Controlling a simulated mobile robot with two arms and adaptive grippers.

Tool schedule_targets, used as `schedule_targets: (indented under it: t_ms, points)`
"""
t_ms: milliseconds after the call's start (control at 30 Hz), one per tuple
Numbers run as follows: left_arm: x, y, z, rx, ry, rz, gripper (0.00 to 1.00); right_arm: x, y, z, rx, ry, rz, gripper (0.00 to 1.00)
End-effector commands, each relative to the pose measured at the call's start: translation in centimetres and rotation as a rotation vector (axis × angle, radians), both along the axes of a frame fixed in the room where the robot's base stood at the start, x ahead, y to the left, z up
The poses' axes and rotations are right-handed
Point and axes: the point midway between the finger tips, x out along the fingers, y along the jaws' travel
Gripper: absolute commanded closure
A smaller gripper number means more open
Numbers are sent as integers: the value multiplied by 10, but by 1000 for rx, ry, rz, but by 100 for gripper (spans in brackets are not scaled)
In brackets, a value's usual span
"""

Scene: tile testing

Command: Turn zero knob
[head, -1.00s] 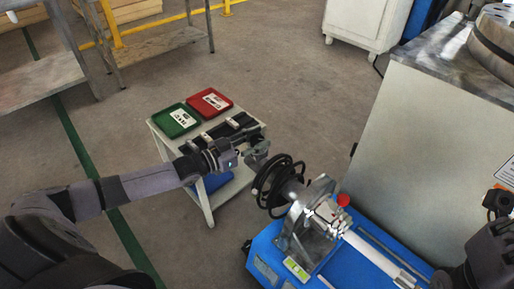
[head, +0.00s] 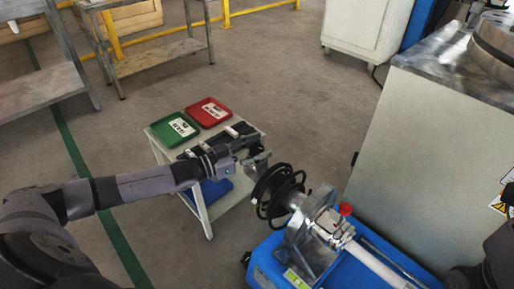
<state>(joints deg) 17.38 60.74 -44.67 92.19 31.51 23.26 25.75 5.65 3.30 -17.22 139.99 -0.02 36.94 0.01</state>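My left gripper (head: 256,162) hangs in the middle of the head view, over the right side of a small white cart and just left of the coiled black cable. Its fingers are small and partly blend with what lies behind, so I cannot tell if they are open or shut. A blue-based test machine (head: 262,262) with a grey metal bracket stands to the right of the gripper, apart from it. A red knob (head: 345,209) sits behind the bracket. I cannot make out which part is the zero knob. My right gripper is not visible; only dark arm parts show at the right edge.
The cart (head: 204,216) holds a green tray (head: 174,129) and a red tray (head: 208,112). A large grey cabinet (head: 430,165) stands on the right. Open floor lies beyond the cart.

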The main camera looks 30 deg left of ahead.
Motion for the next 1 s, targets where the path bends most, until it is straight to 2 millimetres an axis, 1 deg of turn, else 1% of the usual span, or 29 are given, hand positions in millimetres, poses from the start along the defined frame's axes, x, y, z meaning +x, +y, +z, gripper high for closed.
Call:
schedule_targets:
  t_ms: [100, 333, 467, 567, 800, 900, 1000]
  points:
    - [0, 0, 0, 1, 0, 0, 45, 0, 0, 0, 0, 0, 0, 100]
    - [0, 1, 0, 3, 1, 1, 45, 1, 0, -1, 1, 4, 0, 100]
    - [0, 1, 7, 2, -2, 0, 45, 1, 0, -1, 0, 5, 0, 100]
    - [0, 1, 23, 4, -4, -1, 45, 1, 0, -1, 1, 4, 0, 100]
    - [0, 1, 70, 4, -3, 0, 45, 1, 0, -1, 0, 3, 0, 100]
    - [0, 0, 85, 4, -3, 0, 45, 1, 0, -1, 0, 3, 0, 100]
    - [0, 0, 94, 3, -1, -1, 45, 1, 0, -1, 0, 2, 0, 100]
